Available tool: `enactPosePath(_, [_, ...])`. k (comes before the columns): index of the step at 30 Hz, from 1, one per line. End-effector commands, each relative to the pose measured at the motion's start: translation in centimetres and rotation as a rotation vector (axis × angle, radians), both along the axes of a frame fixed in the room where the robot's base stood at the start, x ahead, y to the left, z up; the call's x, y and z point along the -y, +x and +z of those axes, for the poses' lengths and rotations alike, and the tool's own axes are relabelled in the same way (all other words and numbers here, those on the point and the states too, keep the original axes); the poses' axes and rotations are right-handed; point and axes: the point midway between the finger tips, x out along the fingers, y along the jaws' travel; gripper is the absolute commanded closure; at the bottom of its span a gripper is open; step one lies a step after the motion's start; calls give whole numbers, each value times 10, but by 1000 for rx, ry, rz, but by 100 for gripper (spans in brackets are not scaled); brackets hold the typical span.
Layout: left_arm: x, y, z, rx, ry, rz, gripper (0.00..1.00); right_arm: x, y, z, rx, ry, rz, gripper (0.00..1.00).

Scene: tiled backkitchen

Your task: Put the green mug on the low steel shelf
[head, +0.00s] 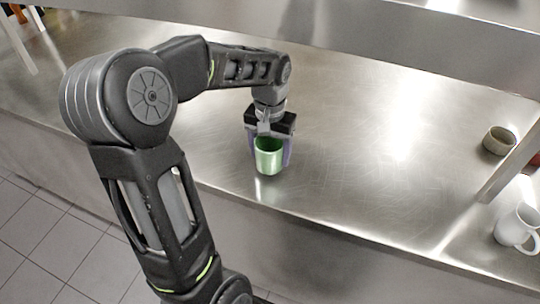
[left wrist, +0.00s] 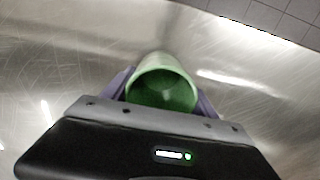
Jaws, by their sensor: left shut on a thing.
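The green mug (head: 268,158) is upright over the front part of the low steel shelf (head: 340,170). My left gripper (head: 270,155) is shut on it, with a purple finger on each side of the mug. The mug also shows in the left wrist view (left wrist: 162,88), its open rim facing the camera, between the fingers of the left gripper (left wrist: 163,95). I cannot tell whether the mug's base touches the steel. My right gripper is in neither view.
A white mug (head: 516,228) and a small grey-brown bowl (head: 498,140) stand at the right, near a steel post (head: 508,165). An upper steel shelf (head: 400,40) crosses the back. The steel around the green mug is clear. Tiled floor (head: 45,235) lies in front.

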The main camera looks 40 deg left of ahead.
Motion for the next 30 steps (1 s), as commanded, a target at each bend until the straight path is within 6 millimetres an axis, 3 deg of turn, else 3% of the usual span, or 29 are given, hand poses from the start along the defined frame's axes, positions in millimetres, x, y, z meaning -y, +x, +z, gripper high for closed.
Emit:
enactPosePath(4, [0, 0, -17, -1, 0, 0, 85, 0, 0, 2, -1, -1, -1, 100])
enactPosePath(16, [0, 0, -23, 2, 1, 0, 85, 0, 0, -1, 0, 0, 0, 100])
enactPosePath(17, [0, 0, -23, 1, 0, 0, 31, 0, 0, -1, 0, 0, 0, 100])
enactPosePath(24, [0, 0, -22, 1, 0, 1, 12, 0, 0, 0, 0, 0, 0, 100])
enactPosePath(30, [0, 0, -22, 1, 0, 0, 11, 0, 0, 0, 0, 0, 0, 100])
